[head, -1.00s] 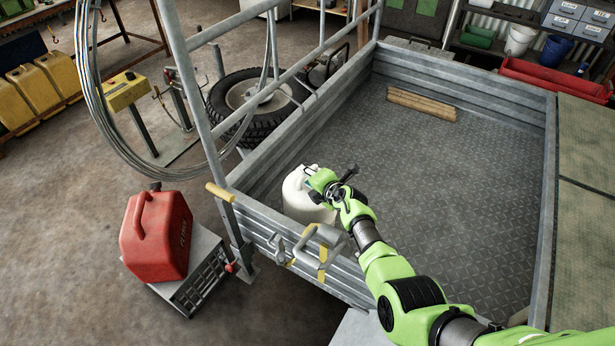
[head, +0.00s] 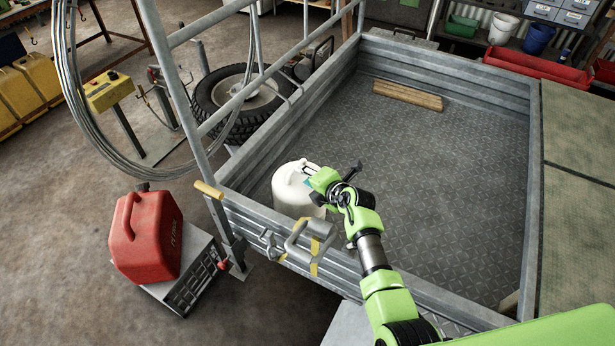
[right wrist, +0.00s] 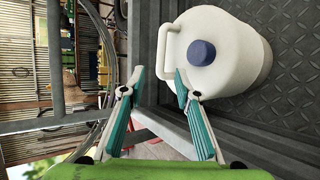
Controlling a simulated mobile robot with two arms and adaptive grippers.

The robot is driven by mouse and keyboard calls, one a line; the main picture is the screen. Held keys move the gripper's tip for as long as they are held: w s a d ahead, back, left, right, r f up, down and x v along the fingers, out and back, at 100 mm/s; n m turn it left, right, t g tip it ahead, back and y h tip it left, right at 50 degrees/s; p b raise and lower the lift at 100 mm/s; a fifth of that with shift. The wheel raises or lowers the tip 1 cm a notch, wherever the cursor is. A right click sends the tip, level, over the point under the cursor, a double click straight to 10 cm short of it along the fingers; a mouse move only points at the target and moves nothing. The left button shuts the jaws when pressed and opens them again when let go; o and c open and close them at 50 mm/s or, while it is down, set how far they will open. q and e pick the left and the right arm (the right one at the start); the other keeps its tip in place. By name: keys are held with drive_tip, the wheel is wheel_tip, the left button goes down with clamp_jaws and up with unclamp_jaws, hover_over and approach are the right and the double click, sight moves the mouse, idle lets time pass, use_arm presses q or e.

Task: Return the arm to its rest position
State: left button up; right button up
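My right arm reaches from the bottom right over the front wall of a grey metal trailer (head: 450,150). Its gripper (head: 313,177) is at the upper right side of a white jug (head: 291,194), which stands upright in the trailer's near left corner. My left gripper is not in view.
A metal frame (head: 208,120) rises at the trailer's left wall. A grey latch handle (head: 303,238) is on the front wall, near the right forearm. A red fuel can (head: 146,236) stands on a crate at left. The trailer floor right of the jug is mostly clear.

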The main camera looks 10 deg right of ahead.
drive_tip(key=shift+s+d+r, duration=0.15)
drive_tip(key=shift+s+r, duration=0.1)
drive_tip(key=shift+s, duration=0.1)
drive_tip(key=shift+r, duration=0.1)
idle(0.3)
